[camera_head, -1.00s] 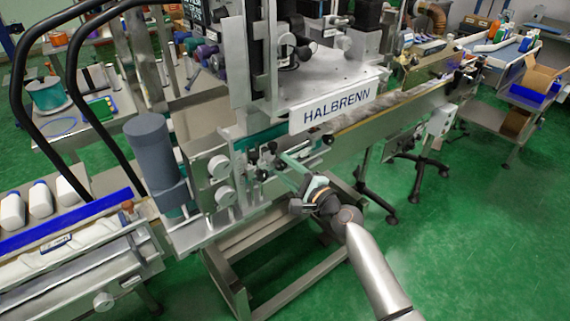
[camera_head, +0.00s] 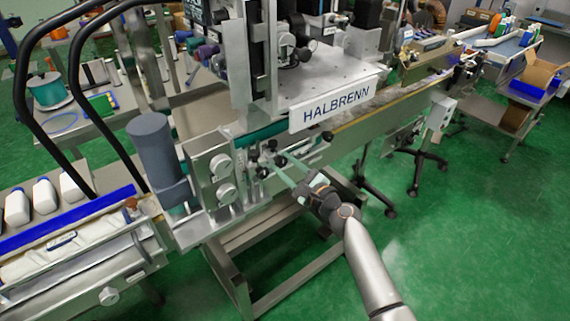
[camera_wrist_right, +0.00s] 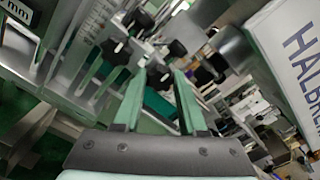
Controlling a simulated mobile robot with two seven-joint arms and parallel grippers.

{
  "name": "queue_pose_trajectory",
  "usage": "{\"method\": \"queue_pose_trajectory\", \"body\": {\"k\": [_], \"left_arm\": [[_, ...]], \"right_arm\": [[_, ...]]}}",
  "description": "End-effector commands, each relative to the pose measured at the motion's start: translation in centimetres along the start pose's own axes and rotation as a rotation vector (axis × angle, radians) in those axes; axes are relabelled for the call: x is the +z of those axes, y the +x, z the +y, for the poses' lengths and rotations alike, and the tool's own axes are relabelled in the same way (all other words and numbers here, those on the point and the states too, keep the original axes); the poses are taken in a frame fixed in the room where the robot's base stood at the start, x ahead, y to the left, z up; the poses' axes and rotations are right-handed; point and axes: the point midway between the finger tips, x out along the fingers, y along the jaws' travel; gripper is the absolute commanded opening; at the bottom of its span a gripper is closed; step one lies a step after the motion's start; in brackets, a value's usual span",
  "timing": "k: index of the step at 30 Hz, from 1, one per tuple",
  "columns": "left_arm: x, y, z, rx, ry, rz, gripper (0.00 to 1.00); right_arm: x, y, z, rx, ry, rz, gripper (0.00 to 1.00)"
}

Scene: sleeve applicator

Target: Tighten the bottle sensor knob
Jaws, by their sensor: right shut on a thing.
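The bottle sensor knob appears to be the small black knob (camera_wrist_right: 160,77) between the fingertips of my right gripper (camera_wrist_right: 160,72) in the wrist view. The two green fingers stand on either side of it, and the gripper is shut on it. In the head view, my right gripper (camera_head: 279,167) reaches from the lower right to the front side of the machine's conveyor. Its fingertips are at a small cluster of black knobs and rods, and they hide the held knob there. My left gripper is not in view.
Other black knobs (camera_wrist_right: 178,50) sit close around the fingertips. The white HALBRENN plate (camera_head: 333,104) is above and right of the gripper. A grey cylinder (camera_head: 152,145) and two round dials (camera_head: 221,166) are to the left. Green floor (camera_head: 465,250) is clear at the right.

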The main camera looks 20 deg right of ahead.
Motion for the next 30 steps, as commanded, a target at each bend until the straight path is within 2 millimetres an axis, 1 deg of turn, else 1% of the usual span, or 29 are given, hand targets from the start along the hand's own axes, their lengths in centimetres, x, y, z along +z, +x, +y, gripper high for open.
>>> {"method": "queue_pose_trajectory", "body": {"k": [7, 8, 11, 19, 22, 26, 30], "left_arm": [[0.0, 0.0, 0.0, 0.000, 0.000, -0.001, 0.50], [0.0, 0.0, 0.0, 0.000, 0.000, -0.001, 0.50], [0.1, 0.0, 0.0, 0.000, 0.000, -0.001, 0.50], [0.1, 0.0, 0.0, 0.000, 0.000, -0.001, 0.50], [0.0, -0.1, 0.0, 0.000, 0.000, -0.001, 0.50], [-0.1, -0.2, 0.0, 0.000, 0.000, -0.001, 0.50], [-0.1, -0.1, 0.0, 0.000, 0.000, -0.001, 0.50]], "right_arm": [[0.0, 0.0, 0.1, 0.000, 0.005, 0.000, 0.00], [0.0, 0.0, 0.1, 0.000, 0.005, 0.000, 0.42], [0.0, 0.0, 0.1, 0.000, 0.004, 0.000, 0.53], [0.0, -0.1, 0.0, 0.000, 0.002, 0.000, 0.53], [0.0, -0.6, 0.0, 0.000, 0.001, 0.000, 0.53], [-0.1, -2.4, 0.0, 0.000, 0.000, 0.002, 0.53], [-0.1, -5.2, 0.1, 0.001, 0.000, 0.002, 0.53]]}}
